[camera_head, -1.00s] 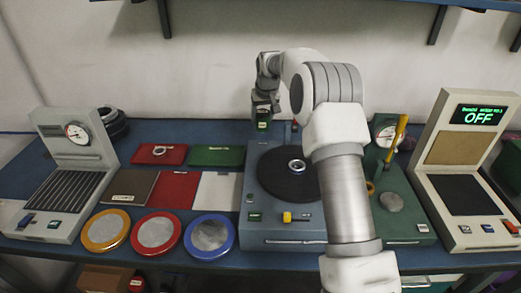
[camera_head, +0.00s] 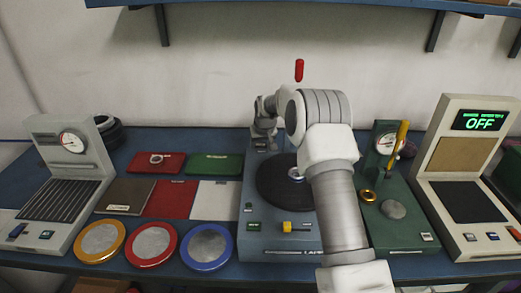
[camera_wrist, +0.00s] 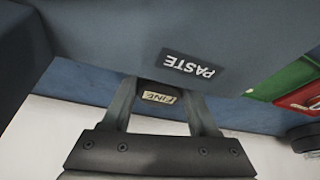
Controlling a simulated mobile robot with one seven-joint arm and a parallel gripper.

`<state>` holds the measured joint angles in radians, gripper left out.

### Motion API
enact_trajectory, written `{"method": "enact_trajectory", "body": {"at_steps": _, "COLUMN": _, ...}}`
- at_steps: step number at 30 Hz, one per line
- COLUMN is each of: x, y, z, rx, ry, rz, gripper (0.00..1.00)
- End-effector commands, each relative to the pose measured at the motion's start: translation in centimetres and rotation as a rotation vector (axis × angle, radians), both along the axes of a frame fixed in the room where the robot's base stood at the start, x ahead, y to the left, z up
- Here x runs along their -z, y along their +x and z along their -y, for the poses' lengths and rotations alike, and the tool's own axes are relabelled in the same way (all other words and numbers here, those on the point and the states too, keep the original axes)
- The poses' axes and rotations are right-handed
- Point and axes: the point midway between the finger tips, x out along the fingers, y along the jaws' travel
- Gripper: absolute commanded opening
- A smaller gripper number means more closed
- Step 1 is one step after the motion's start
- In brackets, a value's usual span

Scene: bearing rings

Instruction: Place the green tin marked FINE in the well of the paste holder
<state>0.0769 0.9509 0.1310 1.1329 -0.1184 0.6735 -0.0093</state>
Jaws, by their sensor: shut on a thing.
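In the wrist view, my gripper (camera_wrist: 158,100) is shut on the tin marked FINE (camera_wrist: 158,96), which looks dark there, its pale label upside down between the fingers. The tin is right beside a blue-grey surface with the PASTE label (camera_wrist: 188,64), part of the paste holder (camera_wrist: 130,35). The well is not visible, and I cannot tell whether the tin is partly in it. In the head view, my gripper (camera_head: 263,143) is low at the back left of the blue-grey turntable machine (camera_head: 250,228); the tin is not clearly visible there.
A dark turntable (camera_head: 275,185) bearing a metal ring is just in front of my gripper. A green plate (camera_head: 215,164) and a red plate (camera_head: 155,164) lie to the left. A red upright handle (camera_head: 299,70) shows behind my arm. A green stand (camera_head: 405,235) is at right.

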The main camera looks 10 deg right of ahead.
Motion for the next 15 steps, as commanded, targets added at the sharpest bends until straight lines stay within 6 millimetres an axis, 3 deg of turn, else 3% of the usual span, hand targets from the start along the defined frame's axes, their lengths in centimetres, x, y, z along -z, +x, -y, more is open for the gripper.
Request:
{"method": "enact_trajectory", "body": {"at_steps": 9, "x": 0.23, "y": 0.05, "z": 0.0, "rx": 0.0, "ry": 0.0, "rz": 0.002, "gripper": 0.0}}
{"method": "enact_trajectory", "body": {"at_steps": 10, "x": 0.27, "y": 0.03, "z": 0.0, "rx": 0.0, "ry": 0.0, "rz": 0.001, "gripper": 0.62}}
{"method": "enact_trajectory", "body": {"at_steps": 15, "x": 0.19, "y": 0.02, "z": 0.0, "rx": 0.0, "ry": 0.0, "rz": 0.001, "gripper": 0.9}}
